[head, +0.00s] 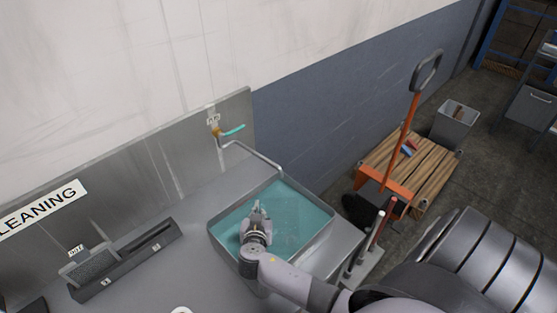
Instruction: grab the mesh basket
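A sink basin (327,229) filled with teal liquid is set in the grey counter. A faint mesh-like square, perhaps the mesh basket (290,212), shows in the liquid, with its edges hard to make out. My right gripper (258,208) is over the sink, at the left of this shape and pointing toward the back wall. Its fingers are small and seen from behind, so I cannot tell whether they are open or touch the basket. My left gripper is not in view.
A faucet (250,150) reaches over the sink's back edge. A dark labelled tray (130,262) sits on the counter at left.

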